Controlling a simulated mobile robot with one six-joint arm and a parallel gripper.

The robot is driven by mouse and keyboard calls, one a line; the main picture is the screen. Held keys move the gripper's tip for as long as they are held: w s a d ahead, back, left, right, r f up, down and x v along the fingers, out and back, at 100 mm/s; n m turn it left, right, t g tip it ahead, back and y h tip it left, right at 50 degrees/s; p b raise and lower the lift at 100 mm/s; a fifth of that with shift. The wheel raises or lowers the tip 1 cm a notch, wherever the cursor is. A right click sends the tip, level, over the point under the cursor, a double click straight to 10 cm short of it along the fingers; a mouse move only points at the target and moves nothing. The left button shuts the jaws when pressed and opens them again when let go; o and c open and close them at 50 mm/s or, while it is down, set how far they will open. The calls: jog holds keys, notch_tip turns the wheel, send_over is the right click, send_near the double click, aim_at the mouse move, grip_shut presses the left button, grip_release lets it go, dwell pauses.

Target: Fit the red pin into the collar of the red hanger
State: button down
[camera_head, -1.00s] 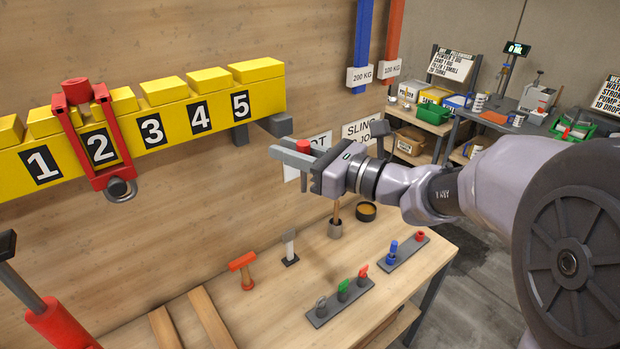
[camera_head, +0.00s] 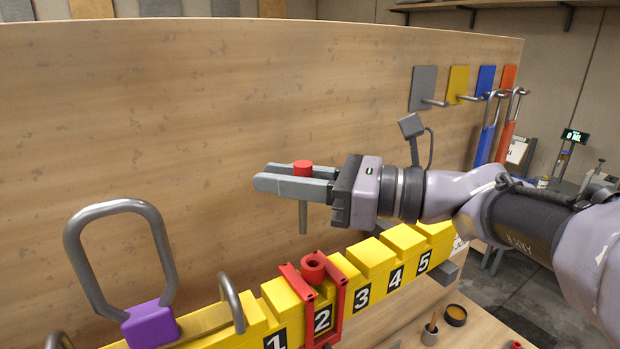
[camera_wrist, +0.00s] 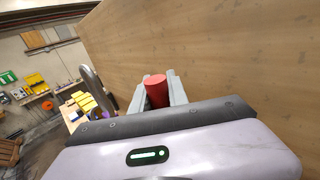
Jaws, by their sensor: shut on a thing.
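The red pin (camera_head: 303,167) has a red head and a grey shank that hangs straight down. My gripper (camera_head: 283,181) is shut on it, and the head stands just above the fingers. The pin also shows between the fingers in the wrist view (camera_wrist: 156,90). The red hanger (camera_head: 338,306) straddles the yellow numbered beam at number 2. Its round red collar (camera_head: 313,264) sits on top with a dark opening facing up. The pin's lower end is above the collar in the head view, a little to its left and apart from it.
The yellow beam (camera_head: 372,256) has raised blocks along its top. A large grey loop on a purple block (camera_head: 150,325) stands at the left. A wooden panel (camera_head: 200,120) rises behind. Coloured straps hang on hooks at the right. The air around the pin is clear.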

jog(key=f+b, duration=0.1)
jog(key=f, duration=0.1)
jog(key=d+f+b, duration=0.1)
jog(key=shift+s+d+f+b, duration=0.15)
jog(key=shift+f+b, duration=0.2)
jog(key=shift+b, duration=0.05)
dwell(0.8)
jog(key=shift+f, duration=0.2)
jog(key=shift+f+b, duration=2.55)
jog(key=shift+f, duration=0.55)
jog(key=c, duration=1.2)
grip_release()
jog(key=shift+d, duration=0.1)
